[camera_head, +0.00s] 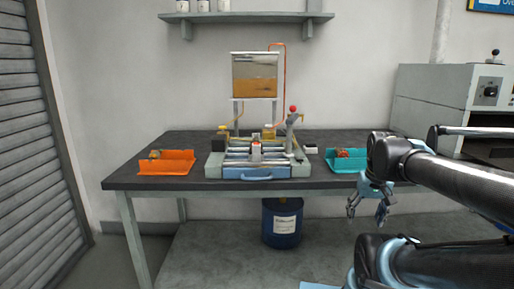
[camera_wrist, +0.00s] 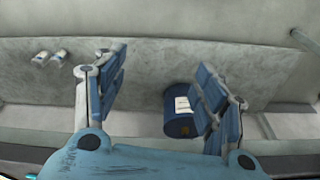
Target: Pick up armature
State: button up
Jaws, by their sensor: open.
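My gripper (camera_head: 367,208) is open and empty, its fingers pointing down in front of the table's front right part in the head view. In the wrist view its two blue-padded fingers (camera_wrist: 165,95) stand wide apart with nothing between them. An orange tray (camera_head: 166,169) on the left of the table holds a small brownish part (camera_head: 155,154). A teal tray (camera_head: 345,165) on the right, beyond my gripper, holds a small reddish part (camera_head: 342,153). Either part may be an armature; they are too small to tell.
A winding machine (camera_head: 262,172) with a tank (camera_head: 255,75) above it stands mid-table (camera_head: 120,182). A blue drum (camera_head: 282,223) stands below the table and shows in the wrist view (camera_wrist: 178,112). A grey cabinet (camera_head: 440,95) is at right, a shelf (camera_head: 245,17) above.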

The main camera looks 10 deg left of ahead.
jog(key=w+a+r, duration=0.5)
jog(key=w+r, duration=0.2)
jog(key=r, duration=0.3)
notch_tip(320, 180, up, 21)
jog(key=n+g+y, duration=0.2)
jog(key=g, duration=0.1)
send_over(257, 142)
jog(key=w+d, duration=0.3)
jog(key=w, duration=0.1)
jog(key=x, duration=1.1)
jog(key=shift+w+a, duration=0.15)
jog(key=shift+w, duration=0.2)
jog(key=shift+x, duration=2.75)
jog(key=shift+s+a, duration=0.15)
jog(key=c, duration=1.4)
